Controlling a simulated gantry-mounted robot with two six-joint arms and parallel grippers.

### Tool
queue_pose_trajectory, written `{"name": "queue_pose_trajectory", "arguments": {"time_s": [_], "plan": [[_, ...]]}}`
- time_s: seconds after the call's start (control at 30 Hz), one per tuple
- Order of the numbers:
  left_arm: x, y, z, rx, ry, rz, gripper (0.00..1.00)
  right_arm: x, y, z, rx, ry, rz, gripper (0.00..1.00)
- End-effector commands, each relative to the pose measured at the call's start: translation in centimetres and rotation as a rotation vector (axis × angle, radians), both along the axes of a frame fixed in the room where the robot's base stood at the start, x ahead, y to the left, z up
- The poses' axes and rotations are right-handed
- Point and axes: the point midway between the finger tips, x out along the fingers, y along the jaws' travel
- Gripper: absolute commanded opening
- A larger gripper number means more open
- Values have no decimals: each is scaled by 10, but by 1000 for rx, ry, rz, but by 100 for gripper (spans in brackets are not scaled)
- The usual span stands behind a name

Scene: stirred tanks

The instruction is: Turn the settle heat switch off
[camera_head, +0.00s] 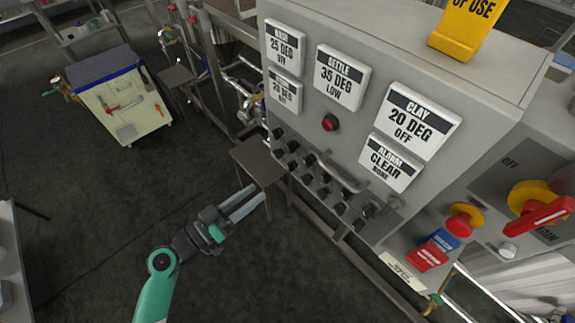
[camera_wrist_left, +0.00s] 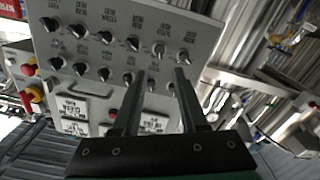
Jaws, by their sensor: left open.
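The grey control panel (camera_head: 312,140) carries several black rotary knobs (camera_head: 318,180) in two rows along its lower part. The settle display (camera_head: 341,80) reads "35 DEG LOW". The knobs also show in the left wrist view (camera_wrist_left: 105,38), with labels too small to read, so I cannot tell which is the settle heat switch. My left gripper (camera_head: 259,193) is open and empty, to the left of the knob rows and apart from them in the head view. In the left wrist view its two fingers (camera_wrist_left: 160,72) point toward the panel. My right gripper is not in view.
The clay display (camera_head: 411,119) reads "20 DEG OFF"; the alarm display (camera_head: 391,163) reads "CLEAR NONE". A red lamp (camera_head: 330,123) and a grey handle (camera_head: 338,173) are near the knobs. A red emergency button (camera_head: 462,220) and red-yellow main switch (camera_head: 540,212) are at right.

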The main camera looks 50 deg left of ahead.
Motion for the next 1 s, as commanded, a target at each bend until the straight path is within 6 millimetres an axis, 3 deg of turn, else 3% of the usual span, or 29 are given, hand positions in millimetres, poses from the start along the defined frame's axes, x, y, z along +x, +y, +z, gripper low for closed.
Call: {"name": "queue_pose_trajectory", "arguments": {"time_s": [0.53, 0.9, 1.0], "plan": [[102, -5, 1, 2, -1, -3, 42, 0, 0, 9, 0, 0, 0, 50], [113, -5, 0, 1, 0, -1, 42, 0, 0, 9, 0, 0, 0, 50], [113, -5, 0, 1, 0, -1, 28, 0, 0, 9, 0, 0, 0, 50]]}}
